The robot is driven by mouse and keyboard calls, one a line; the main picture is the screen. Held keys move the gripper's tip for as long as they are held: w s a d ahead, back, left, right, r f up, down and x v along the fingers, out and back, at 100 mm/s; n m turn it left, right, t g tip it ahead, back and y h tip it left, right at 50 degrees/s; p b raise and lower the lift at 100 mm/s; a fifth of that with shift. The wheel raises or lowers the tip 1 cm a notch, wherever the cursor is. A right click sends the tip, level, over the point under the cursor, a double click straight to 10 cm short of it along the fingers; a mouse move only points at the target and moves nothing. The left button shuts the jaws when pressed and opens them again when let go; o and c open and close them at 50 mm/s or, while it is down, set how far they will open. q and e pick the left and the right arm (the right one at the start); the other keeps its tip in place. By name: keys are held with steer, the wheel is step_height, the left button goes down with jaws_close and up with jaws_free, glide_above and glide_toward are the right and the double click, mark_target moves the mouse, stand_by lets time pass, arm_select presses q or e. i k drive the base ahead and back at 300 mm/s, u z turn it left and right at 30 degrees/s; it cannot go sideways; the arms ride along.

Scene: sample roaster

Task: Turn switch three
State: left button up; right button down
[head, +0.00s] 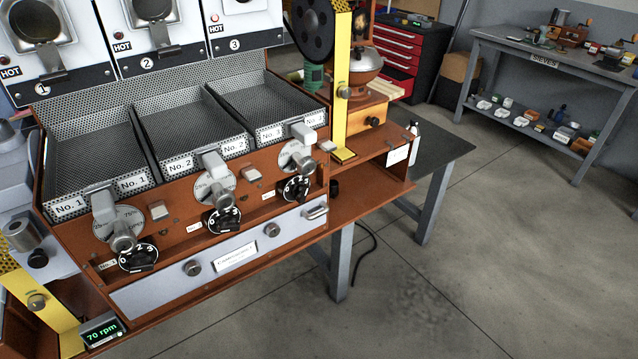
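The sample roaster (240,263) stands at the left with a row of black numbered rotary switches low on its front. The right-hand one, under the No. 3 tray (268,92), is switch three (296,188). Its setting is too small to read surely. A grey lever over a round percentage dial (291,157) sits just above it. The middle switch (224,220) and the left switch (138,258) look alike, with white numerals around them. Neither of my grippers shows in the head view, and nothing is seen touching the switches.
A yellow upright post (342,110) and a brown side shelf (375,180) stand right of switch three. The grey floor (480,270) in front and to the right is clear. A workbench (540,60) stands at the back right.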

mark_target(300, 190)
steer(key=u, duration=0.65)
steer(key=i, duration=0.35)
steer(key=u, duration=0.2)
